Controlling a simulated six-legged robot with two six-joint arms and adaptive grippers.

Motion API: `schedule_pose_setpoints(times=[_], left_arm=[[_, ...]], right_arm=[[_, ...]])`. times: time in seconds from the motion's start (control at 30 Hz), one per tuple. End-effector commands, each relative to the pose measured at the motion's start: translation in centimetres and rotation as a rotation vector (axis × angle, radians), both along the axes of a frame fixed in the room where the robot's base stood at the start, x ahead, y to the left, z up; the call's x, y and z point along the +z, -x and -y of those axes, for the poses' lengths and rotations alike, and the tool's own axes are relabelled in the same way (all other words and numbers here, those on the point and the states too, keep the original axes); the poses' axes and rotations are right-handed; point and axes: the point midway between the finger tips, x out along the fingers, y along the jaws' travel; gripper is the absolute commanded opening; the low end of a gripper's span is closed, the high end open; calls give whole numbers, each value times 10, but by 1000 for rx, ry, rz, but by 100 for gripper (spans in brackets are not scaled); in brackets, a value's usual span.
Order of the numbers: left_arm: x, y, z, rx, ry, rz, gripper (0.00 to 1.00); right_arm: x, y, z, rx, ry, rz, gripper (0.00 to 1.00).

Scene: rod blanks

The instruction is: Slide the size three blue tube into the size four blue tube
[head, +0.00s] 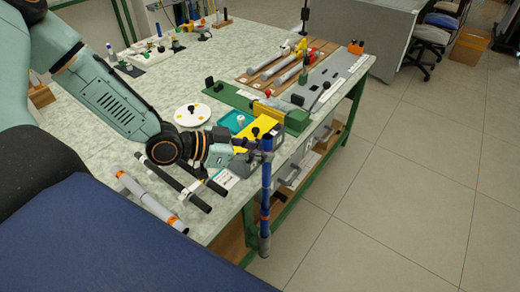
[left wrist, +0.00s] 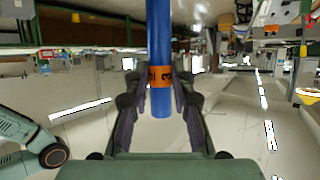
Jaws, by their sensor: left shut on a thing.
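My left gripper (head: 267,153) is shut on a long blue tube (head: 266,185), just below its top end. The tube hangs upright beyond the table's right edge. An orange band with dark marks (left wrist: 160,76) sits between the fingers in the left wrist view. A second orange band and a grey section show near the tube's lower end in the head view. I cannot tell whether this is one tube or two joined ones, and I cannot read a size. No separate blue tube is clear on the table. My right gripper is not in view.
On the speckled table (head: 75,140), a grey tube with orange bands (head: 150,203) lies near the front, beside black rods (head: 180,182). A white disc (head: 192,115), a yellow block (head: 250,135) and a green fixture (head: 235,98) stand farther back. Open floor (head: 400,200) lies to the right.

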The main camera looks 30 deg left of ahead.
Motion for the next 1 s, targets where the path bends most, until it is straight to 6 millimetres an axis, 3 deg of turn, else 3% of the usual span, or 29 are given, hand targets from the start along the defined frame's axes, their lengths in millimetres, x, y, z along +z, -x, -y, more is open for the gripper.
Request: schedule_pose_setpoints(times=[1.0], left_arm=[[-23, 0, 0, 0, 0, 0, 6]], right_arm=[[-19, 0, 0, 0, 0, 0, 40]])
